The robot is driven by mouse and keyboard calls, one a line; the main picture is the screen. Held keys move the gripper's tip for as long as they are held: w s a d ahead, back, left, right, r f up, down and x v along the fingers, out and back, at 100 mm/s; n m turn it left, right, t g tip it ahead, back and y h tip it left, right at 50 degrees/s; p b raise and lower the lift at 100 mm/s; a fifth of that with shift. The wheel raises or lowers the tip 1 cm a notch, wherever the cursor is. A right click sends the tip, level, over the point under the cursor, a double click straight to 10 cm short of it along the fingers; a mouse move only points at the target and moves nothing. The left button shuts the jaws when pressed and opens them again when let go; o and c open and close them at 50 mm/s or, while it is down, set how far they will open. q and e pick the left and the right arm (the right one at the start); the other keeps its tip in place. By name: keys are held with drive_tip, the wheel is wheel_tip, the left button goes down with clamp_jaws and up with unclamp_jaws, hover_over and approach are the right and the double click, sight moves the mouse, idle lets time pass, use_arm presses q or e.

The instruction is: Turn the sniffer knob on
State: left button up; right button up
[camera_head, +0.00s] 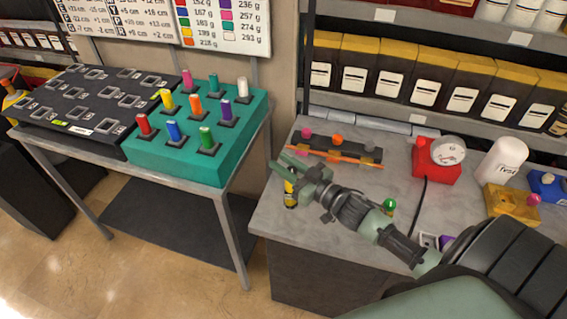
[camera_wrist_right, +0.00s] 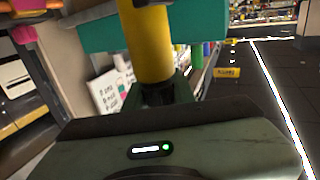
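My right gripper (camera_head: 289,165) is over the front left corner of the right-hand bench. Its two green fingers point left and look a little apart. A yellow and black upright piece (camera_head: 290,190) shows just below the fingers. In the right wrist view a yellow cylinder (camera_wrist_right: 147,42) stands close in front of the gripper; I cannot tell whether the fingers touch it. A red box with a round gauge (camera_head: 435,160) and a yellow box with a pink knob (camera_head: 512,203) stand on the bench. I cannot tell which part is the sniffer knob. My left gripper is not in view.
A black strip with coloured knobs (camera_head: 338,147) lies behind the gripper. A white labelled bottle (camera_head: 502,160) and blue box (camera_head: 547,186) stand at the right. The left table carries a teal block (camera_head: 180,168) with coloured pegs. A floor gap separates the tables.

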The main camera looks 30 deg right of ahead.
clamp_jaws()
drive_tip(key=shift+n+y, duration=0.3)
drive_tip(key=shift+y, duration=0.2)
drive_tip(key=shift+a+n+g+y+b, duration=0.15)
drive_tip(key=shift+n+g+y+b, duration=0.45)
drive_tip(key=shift+n+y, duration=0.4)
drive_tip(key=y, duration=0.1)
drive_tip(key=n+g+y+b, duration=0.1)
drive_tip(key=n+g+y, duration=0.1)
drive_tip(key=shift+s+a+b, duration=0.25)
drive_tip(key=shift+a+b, duration=0.05)
drive_tip(key=shift+a, duration=0.05)
